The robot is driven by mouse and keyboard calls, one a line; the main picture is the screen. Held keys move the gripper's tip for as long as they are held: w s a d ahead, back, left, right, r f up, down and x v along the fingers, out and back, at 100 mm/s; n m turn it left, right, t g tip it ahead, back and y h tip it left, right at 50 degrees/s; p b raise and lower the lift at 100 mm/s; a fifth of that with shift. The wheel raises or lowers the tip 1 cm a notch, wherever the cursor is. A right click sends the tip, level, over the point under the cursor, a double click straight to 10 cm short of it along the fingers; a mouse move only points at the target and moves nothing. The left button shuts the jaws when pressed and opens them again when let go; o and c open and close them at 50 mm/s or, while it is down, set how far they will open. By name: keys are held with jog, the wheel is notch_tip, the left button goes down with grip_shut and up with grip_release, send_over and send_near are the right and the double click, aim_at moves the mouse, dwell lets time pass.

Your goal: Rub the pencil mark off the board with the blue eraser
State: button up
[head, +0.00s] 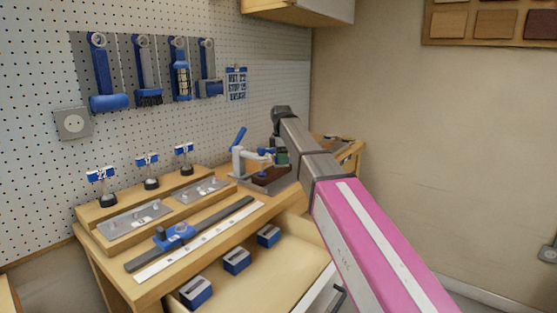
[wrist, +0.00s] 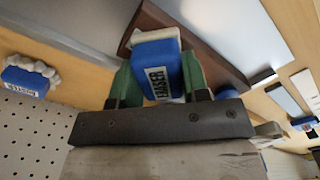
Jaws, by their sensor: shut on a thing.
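The blue eraser (wrist: 157,68), with a white end and a label reading ERASER, is between the green fingers of my gripper (wrist: 157,75) in the wrist view. The gripper is shut on it. A dark brown board (wrist: 195,47) lies just beyond the eraser. I cannot tell whether the eraser touches it. In the head view the brown board (head: 272,181) is at the bench's right part, with my gripper (head: 281,157) over its far side, partly hidden by my arm. I cannot make out the pencil mark in either view.
A clamp with a blue handle (head: 238,152) stands close left of the board. A blue block with a fluffy white pad (wrist: 26,80) lies at left in the wrist view. An open drawer (head: 270,280) holds several blue-and-white blocks. Brushes (head: 147,82) hang on the pegboard.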

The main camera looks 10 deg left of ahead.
aim_at(272, 171)
jog(key=shift+w+d, duration=0.15)
jog(key=shift+w, duration=0.15)
jog(key=shift+s, duration=0.15)
jog(key=shift+s+a+f, duration=0.1)
jog(key=shift+s+a, duration=0.45)
jog(key=shift+s, duration=0.4)
jog(key=shift+s+a+r, duration=0.1)
jog(key=shift+s+a, duration=0.4)
jog(key=shift+s, duration=0.4)
jog(key=shift+s+a+f, duration=0.1)
jog(key=shift+s+a, duration=0.45)
jog(key=shift+s, duration=0.4)
jog(key=shift+s+a+r, duration=0.1)
jog(key=shift+a+r, duration=0.05)
jog(key=shift+r, duration=0.4)
jog(key=shift+w+r, duration=0.2)
jog(key=shift+r, duration=2.35)
jog(key=shift+r, duration=0.1)
